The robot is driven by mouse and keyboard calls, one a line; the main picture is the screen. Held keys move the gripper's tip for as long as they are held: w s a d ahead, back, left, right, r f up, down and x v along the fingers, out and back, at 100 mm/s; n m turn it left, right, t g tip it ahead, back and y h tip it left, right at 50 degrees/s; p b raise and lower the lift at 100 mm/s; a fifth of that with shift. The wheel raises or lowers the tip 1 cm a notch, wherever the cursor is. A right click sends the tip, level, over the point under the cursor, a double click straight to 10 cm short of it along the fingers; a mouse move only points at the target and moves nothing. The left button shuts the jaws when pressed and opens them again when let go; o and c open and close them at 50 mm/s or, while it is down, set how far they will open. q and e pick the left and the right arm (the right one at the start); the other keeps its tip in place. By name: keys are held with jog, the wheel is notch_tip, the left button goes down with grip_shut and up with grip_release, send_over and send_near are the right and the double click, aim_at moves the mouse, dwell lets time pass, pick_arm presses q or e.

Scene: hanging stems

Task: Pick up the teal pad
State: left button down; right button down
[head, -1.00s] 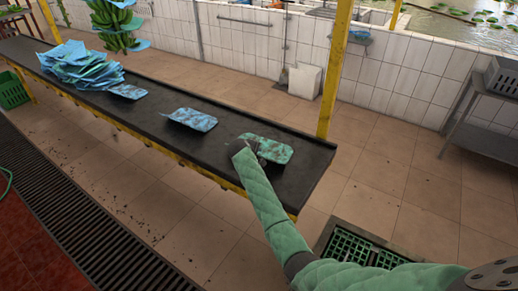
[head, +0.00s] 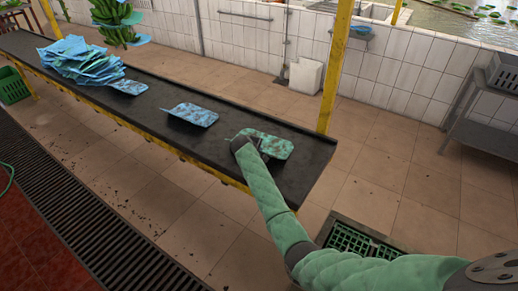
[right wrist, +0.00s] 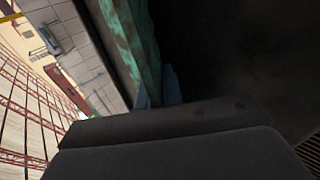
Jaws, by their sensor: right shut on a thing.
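The teal pad (head: 270,146), mottled with brown, is at the near right end of the dark conveyor table in the head view. My right gripper (head: 243,143) is at the pad's left edge and is shut on it. The fingertips are mostly hidden by the gripper body. In the right wrist view the pad (right wrist: 137,45) shows as a narrow teal strip beyond the dark gripper body. I cannot tell whether the pad is clear of the table surface. My left gripper is not in view.
The black table (head: 225,140) has a yellow frame and post (head: 333,75). Two blue pads (head: 190,114) (head: 129,87) and a blue stack (head: 80,61) lie farther left. Green bananas (head: 115,20) hang behind. A grey side table (head: 485,130) stands at right.

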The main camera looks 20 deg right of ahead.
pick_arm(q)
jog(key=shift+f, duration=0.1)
pick_arm(e)
jog(key=shift+r, duration=0.1)
